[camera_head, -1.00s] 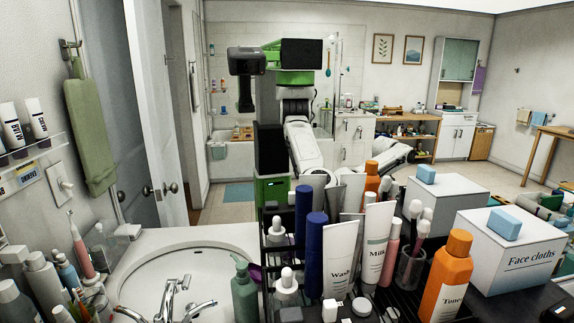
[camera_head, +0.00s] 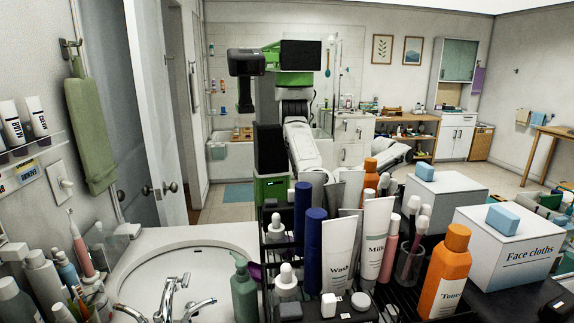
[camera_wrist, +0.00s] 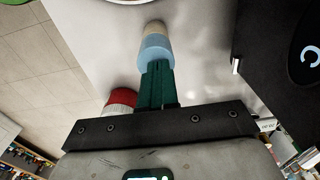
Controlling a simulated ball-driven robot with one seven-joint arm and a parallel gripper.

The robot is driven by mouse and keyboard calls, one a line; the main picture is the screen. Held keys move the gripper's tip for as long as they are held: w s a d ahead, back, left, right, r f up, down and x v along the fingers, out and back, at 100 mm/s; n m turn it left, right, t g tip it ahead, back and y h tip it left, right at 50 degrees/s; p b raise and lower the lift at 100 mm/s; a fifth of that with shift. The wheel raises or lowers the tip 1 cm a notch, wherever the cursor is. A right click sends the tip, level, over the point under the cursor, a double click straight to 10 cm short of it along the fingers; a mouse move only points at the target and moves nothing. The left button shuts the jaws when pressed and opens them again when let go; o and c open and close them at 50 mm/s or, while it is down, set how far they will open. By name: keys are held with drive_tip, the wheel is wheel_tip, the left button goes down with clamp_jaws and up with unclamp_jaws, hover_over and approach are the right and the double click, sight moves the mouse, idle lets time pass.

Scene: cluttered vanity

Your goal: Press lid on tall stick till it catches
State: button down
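In the wrist view my gripper (camera_wrist: 158,68) has two dark green fingers side by side with only a thin seam between them, so it looks shut. A light-blue cylinder (camera_wrist: 155,46), which looks like the lid, is right at the fingertips. A beige round end (camera_wrist: 154,28) shows beyond it in line, perhaps the tall stick. Whether the fingertips touch the cylinder, and whether lid and stick are fully joined, cannot be told. In the head view my arm reaches right behind the bottles and tubes. My gripper, the lid and the stick cannot be made out there.
In the wrist view a red-and-white round thing (camera_wrist: 121,100) stands left of the fingers, and a dark panel (camera_wrist: 285,50) is at right. The pale surface around the stick is clear. In the head view a crowded black rack, an orange bottle (camera_head: 447,275) and a Face cloths box (camera_head: 515,252) fill the front.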

drive_tip(key=shift+s+a+f+g+b, duration=0.15)
drive_tip(key=shift+s+f+b, duration=0.1)
drive_tip(key=shift+f, duration=0.45)
drive_tip(key=shift+s+f+g+b, duration=0.15)
drive_tip(key=shift+s+f, duration=0.1)
drive_tip(key=shift+f, duration=0.45)
drive_tip(key=shift+r, duration=0.1)
drive_tip(key=r+p, duration=0.2)
drive_tip(key=p, duration=0.1)
drive_tip(key=r+p, duration=0.1)
drive_tip(key=r, duration=0.1)
drive_tip(key=shift+w+a, duration=0.15)
drive_tip(key=shift+w, duration=0.15)
drive_tip(key=shift+r+p, duration=1.75)
drive_tip(key=shift+s+f, duration=0.1)
